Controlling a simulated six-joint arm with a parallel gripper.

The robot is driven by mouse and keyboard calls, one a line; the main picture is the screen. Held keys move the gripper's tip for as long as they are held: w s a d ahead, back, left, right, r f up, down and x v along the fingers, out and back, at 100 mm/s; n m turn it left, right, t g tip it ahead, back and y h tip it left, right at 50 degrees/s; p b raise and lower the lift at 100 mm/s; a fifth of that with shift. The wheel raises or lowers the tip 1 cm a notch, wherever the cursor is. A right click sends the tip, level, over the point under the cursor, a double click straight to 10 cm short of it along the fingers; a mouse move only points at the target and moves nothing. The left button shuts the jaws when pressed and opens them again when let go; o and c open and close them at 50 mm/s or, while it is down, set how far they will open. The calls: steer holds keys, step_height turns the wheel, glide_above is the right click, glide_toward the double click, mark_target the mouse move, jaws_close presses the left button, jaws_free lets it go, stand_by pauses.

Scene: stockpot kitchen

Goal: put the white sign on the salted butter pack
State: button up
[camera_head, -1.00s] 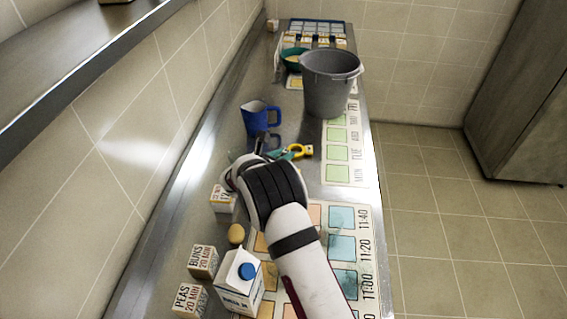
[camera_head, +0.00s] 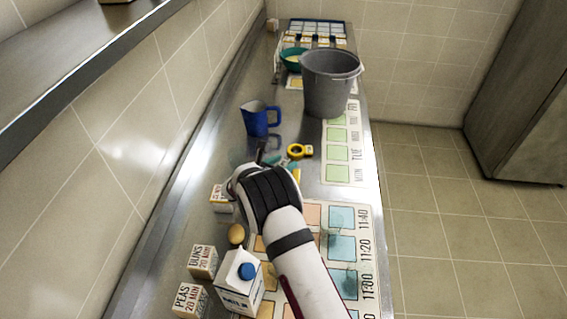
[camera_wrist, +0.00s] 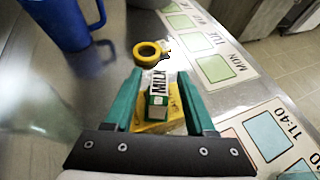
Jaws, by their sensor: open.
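The block seems to rest on a yellow pack (camera_wrist: 150,127) low between the fingers. I cannot read a salted butter label on that pack. I cannot pick out a separate white sign with certainty.
A yellow tape roll (camera_head: 299,151) lies just beyond my gripper, with a blue jug (camera_head: 260,119) and a grey bucket (camera_head: 330,82) farther back. A milk carton (camera_head: 241,282), BUNS box (camera_head: 202,262), PEAS box (camera_head: 190,300) and brown egg-shaped item (camera_head: 236,234) stand nearer.

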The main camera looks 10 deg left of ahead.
steer(key=v, duration=1.2)
steer(key=s+d+r+m+g+h, duration=0.25)
steer(key=s+d+r+m, duration=0.2)
steer(key=d+m, duration=0.4)
steer(key=s+d+r+m+g+h, duration=0.1)
steer(key=s+d+r+m+g, duration=0.4)
steer(key=d, duration=0.6)
steer(key=s+d+m+g+y, duration=0.25)
steer(key=s+d+m, duration=0.25)
steer(key=s+m, duration=0.45)
steer(key=s+a+m+g+y, duration=0.1)
steer(key=s+a+m+y, duration=0.2)
steer(key=s+m, duration=0.4)
steer(key=s+a+m+g+y, duration=0.1)
steer(key=s+a+m+y, duration=0.2)
steer(key=s+m, duration=0.4)
steer(key=s+r+y, duration=0.1)
steer(key=s, duration=0.2)
steer(key=shift+y, duration=0.4)
